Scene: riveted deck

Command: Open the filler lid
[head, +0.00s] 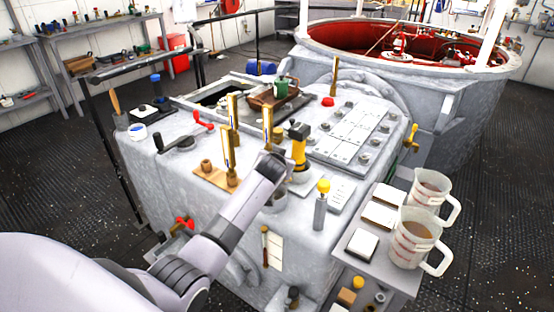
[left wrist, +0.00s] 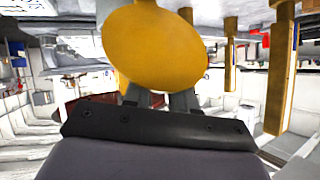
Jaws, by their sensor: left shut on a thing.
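A yellow part with a black top (head: 299,147), which I take to be the filler lid, stands up at the middle of the grey machine top, above a short round neck (head: 299,175). My left gripper (head: 289,161) reaches it from the left, and its fingers are largely hidden in the head view. In the left wrist view a large yellow disc (left wrist: 155,48), apparently the lid, stands tilted right before the fingers. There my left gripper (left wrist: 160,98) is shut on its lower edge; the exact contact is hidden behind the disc. My right gripper is not in view.
Tall brass posts (head: 232,150) stand close left of my wrist. A yellow-topped grey handle (head: 322,203) stands to the right. Two measuring jugs (head: 416,240) sit on a side shelf. A round tank (head: 430,85) with a red inside stands behind.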

